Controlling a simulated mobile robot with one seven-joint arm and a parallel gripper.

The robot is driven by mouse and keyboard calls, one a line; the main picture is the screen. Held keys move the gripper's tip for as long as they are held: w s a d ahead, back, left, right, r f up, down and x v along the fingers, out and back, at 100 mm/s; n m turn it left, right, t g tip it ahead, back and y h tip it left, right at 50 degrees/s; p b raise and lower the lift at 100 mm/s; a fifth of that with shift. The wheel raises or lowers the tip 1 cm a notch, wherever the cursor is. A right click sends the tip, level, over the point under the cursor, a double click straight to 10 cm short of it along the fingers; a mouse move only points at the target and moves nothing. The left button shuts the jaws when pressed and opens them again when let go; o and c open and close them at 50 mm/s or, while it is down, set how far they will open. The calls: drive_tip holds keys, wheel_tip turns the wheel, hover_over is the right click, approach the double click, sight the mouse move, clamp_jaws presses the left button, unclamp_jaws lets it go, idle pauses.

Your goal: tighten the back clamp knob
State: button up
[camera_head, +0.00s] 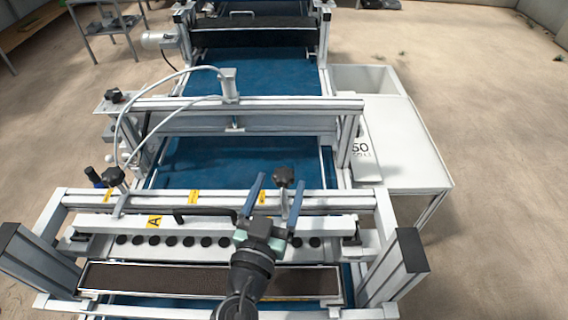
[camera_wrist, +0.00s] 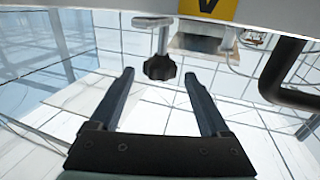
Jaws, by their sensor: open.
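A black lobed clamp knob (camera_head: 285,177) stands on a short metal stem on the near frame's crossbar. In the wrist view the knob (camera_wrist: 160,68) sits just beyond and between my fingertips, with a visible gap on both sides. My gripper (camera_head: 279,181) is open, its two blue fingers pointing toward the knob; in the wrist view the open gripper (camera_wrist: 159,75) holds nothing. Two similar black knobs show in the head view, one at the near crossbar's left end (camera_head: 113,175) and one on the farther frame's left side (camera_head: 113,96).
A bent black handle (camera_head: 190,215) rises left of my gripper and also shows close by in the wrist view (camera_wrist: 285,80). The near crossbar (camera_head: 110,223) carries yellow labels. A white hose (camera_head: 120,125) arcs over the left side. A white side table (camera_head: 405,150) stands right of the blue belt (camera_head: 235,160).

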sight(279, 183)
drive_tip(key=shift+p+x, duration=0.5)
drive_tip(key=shift+x, duration=1.55)
clamp_jaws()
drive_tip(key=shift+f+b, duration=0.1)
drive_tip(key=shift+b, duration=0.45)
drive_tip(key=shift+f+m+h+b, duration=0.1)
drive_tip(key=shift+m+h+b, duration=0.2)
drive_tip(key=shift+h+b, duration=0.25)
drive_tip(key=shift+h+b, duration=0.25)
drive_tip(key=shift+b, duration=0.5)
drive_tip(key=shift+m+g+h+b, duration=0.5)
drive_tip(key=shift+m+h+b, duration=0.1)
drive_tip(key=shift+b, duration=0.5)
drive_tip(key=shift+b, duration=0.35)
drive_tip(key=shift+s+m, duration=0.1)
drive_tip(key=shift+m, duration=0.2)
